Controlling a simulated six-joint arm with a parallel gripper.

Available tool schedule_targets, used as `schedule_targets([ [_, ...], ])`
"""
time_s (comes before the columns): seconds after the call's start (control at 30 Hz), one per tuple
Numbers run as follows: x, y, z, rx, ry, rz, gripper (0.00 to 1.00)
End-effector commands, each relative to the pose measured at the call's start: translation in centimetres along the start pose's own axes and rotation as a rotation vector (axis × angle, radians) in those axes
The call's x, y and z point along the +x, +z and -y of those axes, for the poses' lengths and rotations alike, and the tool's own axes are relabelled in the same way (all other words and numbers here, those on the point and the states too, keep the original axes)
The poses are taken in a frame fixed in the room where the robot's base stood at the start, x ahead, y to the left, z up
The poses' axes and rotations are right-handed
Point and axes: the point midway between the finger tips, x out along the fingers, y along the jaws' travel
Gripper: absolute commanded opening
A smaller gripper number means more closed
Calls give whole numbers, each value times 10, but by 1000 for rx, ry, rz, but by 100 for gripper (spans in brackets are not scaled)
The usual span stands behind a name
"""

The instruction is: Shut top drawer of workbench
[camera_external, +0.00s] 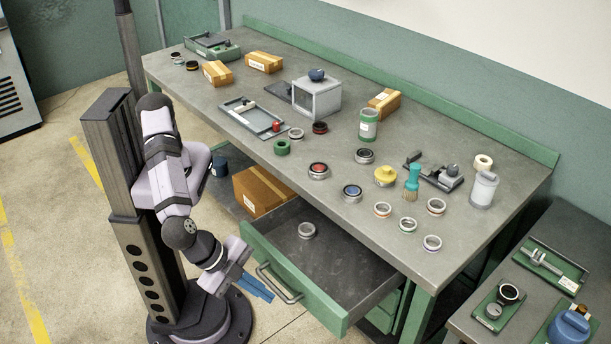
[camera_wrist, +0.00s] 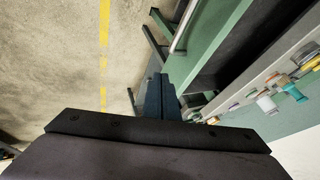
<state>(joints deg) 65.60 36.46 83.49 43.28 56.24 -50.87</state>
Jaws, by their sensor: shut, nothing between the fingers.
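The workbench (camera_external: 225,88) has a grey top and green frame. Its top drawer (camera_external: 300,280) is pulled out, with a green front, a grey bar handle (camera_external: 278,284) and a ring (camera_external: 307,230) lying inside. My gripper (camera_external: 268,294) has blue fingers, closed together and empty. In the external view it is low in front of the drawer, left of the handle and apparently apart from it. In the wrist view the closed fingers (camera_wrist: 160,84) show beside the green drawer front (camera_wrist: 207,38) and its handle (camera_wrist: 184,25). The exact gap is hard to tell.
An open shelf beneath the top holds a cardboard box (camera_external: 263,190) and a dark blue container (camera_external: 220,166). A side table (camera_external: 470,325) is at right. Floor in front is clear.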

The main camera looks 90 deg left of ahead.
Motion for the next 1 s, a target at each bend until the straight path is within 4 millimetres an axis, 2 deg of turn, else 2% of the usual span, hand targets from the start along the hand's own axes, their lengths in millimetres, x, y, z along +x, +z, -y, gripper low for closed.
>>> schedule_targets([
  [0.17, -1, -2, -4, 1, -1, -10, 0],
  [0.37, 10, -2, -4, 3, -1, -7, 0],
  [0.57, 36, -2, -3, 2, -2, -5, 0],
  [0.93, 102, -2, -3, 3, -1, -5, 0],
  [1.0, 103, -4, 10, -1, -1, -6, 0],
])
